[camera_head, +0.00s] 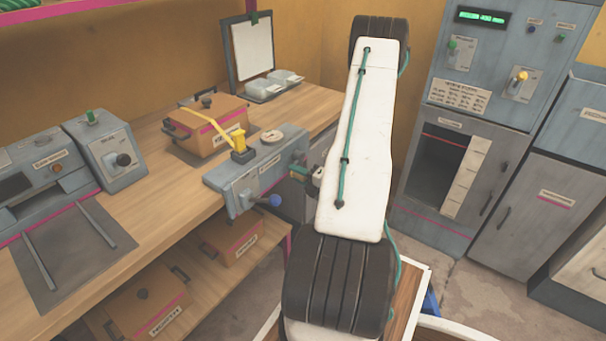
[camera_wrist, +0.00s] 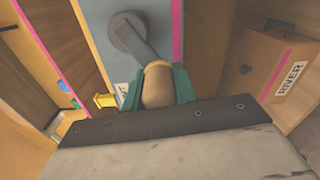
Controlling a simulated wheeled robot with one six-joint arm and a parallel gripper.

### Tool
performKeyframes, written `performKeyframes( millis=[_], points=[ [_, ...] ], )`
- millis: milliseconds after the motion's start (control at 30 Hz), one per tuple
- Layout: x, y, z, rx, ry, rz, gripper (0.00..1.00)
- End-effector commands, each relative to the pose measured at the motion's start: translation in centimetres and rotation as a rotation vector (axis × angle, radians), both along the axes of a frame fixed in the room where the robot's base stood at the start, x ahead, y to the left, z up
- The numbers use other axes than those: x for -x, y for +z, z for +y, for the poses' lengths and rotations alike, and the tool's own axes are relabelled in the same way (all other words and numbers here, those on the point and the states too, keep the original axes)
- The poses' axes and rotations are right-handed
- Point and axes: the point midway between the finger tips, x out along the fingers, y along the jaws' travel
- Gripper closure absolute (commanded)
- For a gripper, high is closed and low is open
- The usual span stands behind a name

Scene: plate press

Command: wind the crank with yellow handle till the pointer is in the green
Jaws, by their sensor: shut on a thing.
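The blue-grey press unit (camera_head: 232,184) stands at the bench edge. A pale round dial (camera_head: 271,136) is on its top; its pointer is too small to read. In the wrist view, a grey crank arm (camera_wrist: 143,45) runs from a round hub (camera_wrist: 127,31) to a tan-yellow handle (camera_wrist: 158,88). My gripper (camera_wrist: 158,82) is shut on this handle, with its green fingers on either side. In the head view my gripper (camera_head: 303,173) is at the unit's right end, and my arm partly hides the crank there.
A blue ball knob (camera_head: 275,200) sticks out from the unit's front, left of my gripper. A yellow lever (camera_head: 238,140) stands on top. An orange box (camera_head: 205,125) is behind the unit; another box (camera_wrist: 270,62) shows at right in the wrist view. Grey cabinets (camera_head: 455,155) stand at right.

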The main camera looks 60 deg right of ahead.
Motion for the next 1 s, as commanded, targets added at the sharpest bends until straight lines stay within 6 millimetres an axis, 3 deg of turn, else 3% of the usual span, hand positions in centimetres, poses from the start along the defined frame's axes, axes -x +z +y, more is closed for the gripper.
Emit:
performKeyframes(
  millis=[400,433,500,800,1000],
  points=[
    [0.0,0.0,-0.1,-0.005,-0.004,0.001,1.00],
    [0.0,0.0,-0.1,-0.005,-0.004,0.001,0.64],
    [-0.1,0.0,0.0,-0.005,-0.003,0.001,0.50],
    [0.0,0.0,0.2,-0.005,0.001,0.001,0.50],
    [2.8,0.0,0.2,-0.006,-0.004,0.000,0.50]
  ],
)
